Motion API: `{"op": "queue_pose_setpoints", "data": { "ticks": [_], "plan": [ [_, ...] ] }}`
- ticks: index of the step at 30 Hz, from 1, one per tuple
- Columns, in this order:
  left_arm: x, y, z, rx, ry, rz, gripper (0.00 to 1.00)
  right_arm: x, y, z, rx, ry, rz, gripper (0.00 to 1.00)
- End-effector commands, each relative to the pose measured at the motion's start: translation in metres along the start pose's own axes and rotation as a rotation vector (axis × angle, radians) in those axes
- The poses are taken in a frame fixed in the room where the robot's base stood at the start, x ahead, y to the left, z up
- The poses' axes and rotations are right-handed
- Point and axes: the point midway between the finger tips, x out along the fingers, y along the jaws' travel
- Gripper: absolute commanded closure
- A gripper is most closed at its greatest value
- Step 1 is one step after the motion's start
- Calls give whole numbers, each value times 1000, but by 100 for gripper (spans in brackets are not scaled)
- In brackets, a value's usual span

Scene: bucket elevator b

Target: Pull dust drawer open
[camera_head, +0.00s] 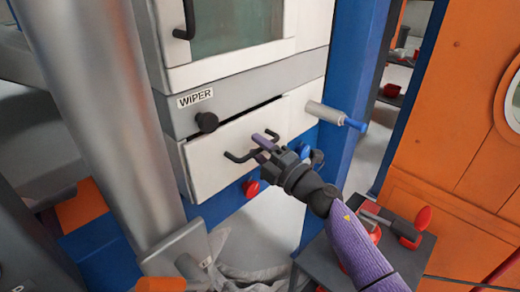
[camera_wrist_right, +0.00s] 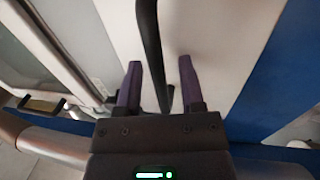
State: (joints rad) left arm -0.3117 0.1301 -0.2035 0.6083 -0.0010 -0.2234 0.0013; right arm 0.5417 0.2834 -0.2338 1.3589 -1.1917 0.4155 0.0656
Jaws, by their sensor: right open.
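The dust drawer (camera_head: 210,163) is a white front panel below the grey band marked WIPER. A dark slit runs along its top edge; I cannot tell how far out it stands. Its black bar handle (camera_head: 236,158) is partly hidden by my right gripper (camera_head: 266,144), which is at the handle's right part. In the right wrist view, the purple fingers of my right gripper (camera_wrist_right: 160,70) are open, with the black handle bar (camera_wrist_right: 150,35) between them. A gap shows on the right side of the bar; contact on the left is unclear. My left gripper is not in view.
A grey cylinder with a blue tip (camera_head: 335,115) sticks out at the right. A red knob (camera_head: 251,188) is below. A dark stand (camera_head: 330,262) with red-handled items is at lower right.

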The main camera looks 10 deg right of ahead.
Motion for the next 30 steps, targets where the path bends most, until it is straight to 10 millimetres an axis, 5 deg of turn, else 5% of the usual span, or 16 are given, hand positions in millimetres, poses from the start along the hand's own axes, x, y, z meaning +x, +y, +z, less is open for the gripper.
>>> {"op": "queue_pose_setpoints", "data": {
  "ticks": [1,8,30],
  "plan": [
    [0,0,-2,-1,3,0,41,0,0,0,0,0,0,53],
    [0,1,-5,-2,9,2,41,0,0,0,0,0,0,100],
    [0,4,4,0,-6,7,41,-1,-1,0,1,-1,-1,100]
  ]
}}
